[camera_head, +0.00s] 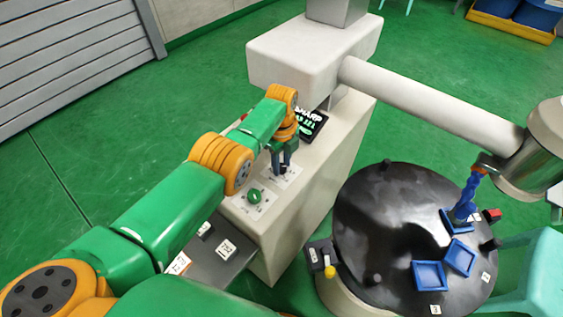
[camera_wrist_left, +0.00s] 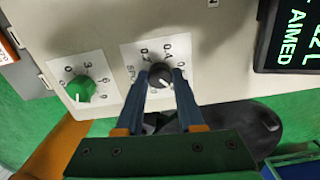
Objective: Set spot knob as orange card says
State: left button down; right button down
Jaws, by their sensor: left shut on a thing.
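The spot knob (camera_wrist_left: 160,75) is black and sits on a white dial plate (camera_wrist_left: 128,58) marked with small decimals. My left gripper (camera_wrist_left: 161,78) has its two fingers on either side of this knob and is shut on it. In the head view my left gripper (camera_head: 281,167) reaches down to the console top, mostly hiding the knob. A card with an orange edge (camera_head: 178,263) lies by the console's lower shelf; its writing is too small to read. An orange-edged piece (camera_wrist_left: 12,38) also shows at the left of the wrist view, cut off. My right gripper is not in view.
A green knob (camera_head: 254,196) on its own dial is close beside the spot knob. A dark display (camera_head: 310,124) with green text, partly reading "AIMED", stands behind. A round black table (camera_head: 385,215) with blue trays (camera_head: 429,275) is to the right, under a thick white arm (camera_head: 430,92).

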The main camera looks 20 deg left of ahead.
aim_at(282, 166)
pick_arm(q)
jog(key=shift+m, duration=0.8)
jog(key=c, duration=0.5)
grip_release()
jog(key=shift+r, duration=0.1)
notch_tip(282, 166, up, 4)
jog(key=p, duration=0.3)
jog(key=shift+f, duration=0.25)
notch_tip(282, 166, up, 4)
jog(key=shift+f, duration=0.2)
jog(key=shift+f, duration=0.1)
